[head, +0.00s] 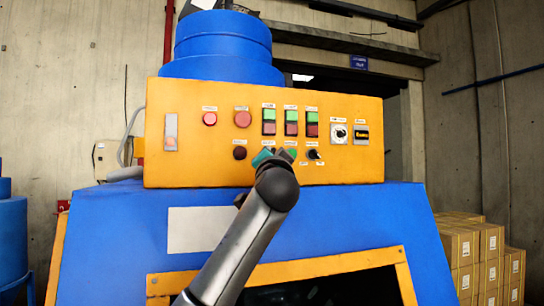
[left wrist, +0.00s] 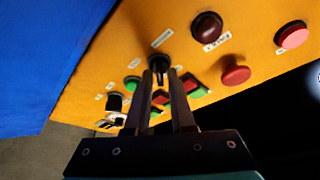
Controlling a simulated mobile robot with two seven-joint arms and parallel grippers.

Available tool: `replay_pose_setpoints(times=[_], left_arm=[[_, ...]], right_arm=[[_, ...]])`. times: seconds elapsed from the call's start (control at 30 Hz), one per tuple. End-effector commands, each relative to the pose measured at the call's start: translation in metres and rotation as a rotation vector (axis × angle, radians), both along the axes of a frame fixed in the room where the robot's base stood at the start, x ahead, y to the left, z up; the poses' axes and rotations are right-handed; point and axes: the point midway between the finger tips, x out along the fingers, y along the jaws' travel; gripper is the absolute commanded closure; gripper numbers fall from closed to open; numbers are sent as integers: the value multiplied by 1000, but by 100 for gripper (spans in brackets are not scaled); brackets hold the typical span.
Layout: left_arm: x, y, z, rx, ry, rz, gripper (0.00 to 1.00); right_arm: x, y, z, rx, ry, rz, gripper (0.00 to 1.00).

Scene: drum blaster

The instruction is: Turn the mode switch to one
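An orange control panel (head: 215,172) fills the middle of the head view, on a blue machine. My left gripper (head: 273,156) is in front of its lower row, hiding part of that row. In the left wrist view, the two fingers (left wrist: 163,85) stand apart, with a black rotary switch (left wrist: 158,63) at their tips. I cannot tell whether they touch it. Its label (left wrist: 162,38) is too small to read, so I cannot confirm that it is the mode switch or how it is set. My right gripper is not in view.
A dark red button (head: 239,152) is left of my gripper, and another black knob (head: 313,155) is to the right. Red buttons, red-green pairs and a white-plated dial (head: 339,133) sit above. Cardboard boxes (head: 465,245) stand at the right.

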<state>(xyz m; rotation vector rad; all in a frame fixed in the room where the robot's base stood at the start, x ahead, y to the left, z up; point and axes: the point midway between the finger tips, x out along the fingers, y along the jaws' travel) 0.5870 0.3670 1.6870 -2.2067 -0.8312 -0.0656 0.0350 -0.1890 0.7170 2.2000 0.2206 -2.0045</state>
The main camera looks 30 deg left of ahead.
Motion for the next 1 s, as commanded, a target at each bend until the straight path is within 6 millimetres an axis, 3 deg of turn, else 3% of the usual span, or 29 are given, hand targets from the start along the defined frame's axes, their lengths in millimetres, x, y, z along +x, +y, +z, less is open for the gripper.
replay_pose_setpoints(times=[0.2, 0.73, 1.0], left_arm=[[0, 0, 0, 0, 0, 0, 100], [0, 0, 0, -6, -6, 0, 100], [1, -2, -3, -68, -78, -3, 100]], right_arm=[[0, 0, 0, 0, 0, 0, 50], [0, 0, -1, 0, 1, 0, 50], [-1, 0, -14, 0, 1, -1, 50]])
